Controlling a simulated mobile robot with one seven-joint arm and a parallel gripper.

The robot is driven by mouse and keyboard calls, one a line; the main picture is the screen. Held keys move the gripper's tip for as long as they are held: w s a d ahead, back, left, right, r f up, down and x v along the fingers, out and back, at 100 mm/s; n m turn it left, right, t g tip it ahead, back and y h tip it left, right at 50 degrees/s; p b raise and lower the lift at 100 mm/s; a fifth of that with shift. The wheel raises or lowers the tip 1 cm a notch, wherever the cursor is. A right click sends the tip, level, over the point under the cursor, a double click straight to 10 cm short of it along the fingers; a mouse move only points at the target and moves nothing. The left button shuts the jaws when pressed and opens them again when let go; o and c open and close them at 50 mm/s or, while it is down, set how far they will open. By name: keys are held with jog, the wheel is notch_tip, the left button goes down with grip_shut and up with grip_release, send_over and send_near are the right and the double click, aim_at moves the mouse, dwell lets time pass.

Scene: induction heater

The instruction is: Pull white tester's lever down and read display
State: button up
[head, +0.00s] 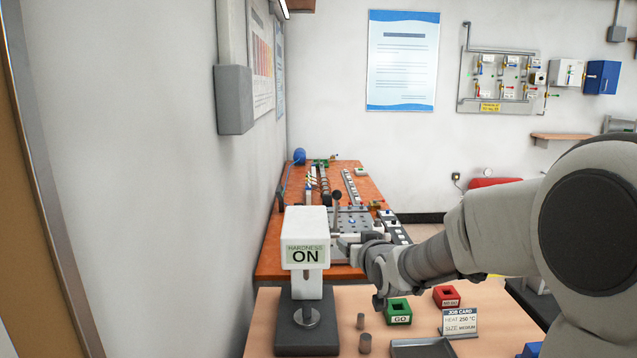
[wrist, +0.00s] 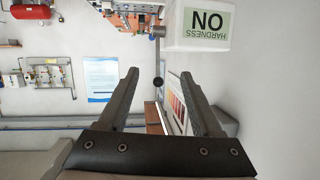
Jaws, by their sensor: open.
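The white hardness tester (head: 305,221) stands on a dark base at the front left of the near table. Its green display (head: 305,254) reads "HARDNESS ON"; it shows upside down in the wrist view (wrist: 208,22). The lever (head: 337,197), a thin rod with a dark ball knob, points up at the right of the tester's head. My gripper (head: 345,246) is open, right of the tester's head and below the knob in the head view. Its fingertips (wrist: 159,75) are partly hard to make out in the head view.
The near table holds a green GO block (head: 398,311), a red block (head: 446,296), a job card (head: 460,322), small grey cylinders (head: 365,343) and a dark tray (head: 422,348). An orange bench (head: 270,262) with equipment lies behind. A wall rises at left.

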jog(key=w+r+t+y+p, duration=0.1)
jog(key=w+r+t+y, duration=0.1)
jog(key=w+r+t, duration=0.3)
jog(key=g+p, duration=0.2)
jog(key=p, duration=0.3)
send_over(335, 215)
jog(key=x, duration=0.2)
jog(key=shift+s+f+m, duration=0.15)
jog(key=shift+f+m, duration=0.25)
jog(key=shift+f, duration=0.05)
grip_shut()
dwell(1.0)
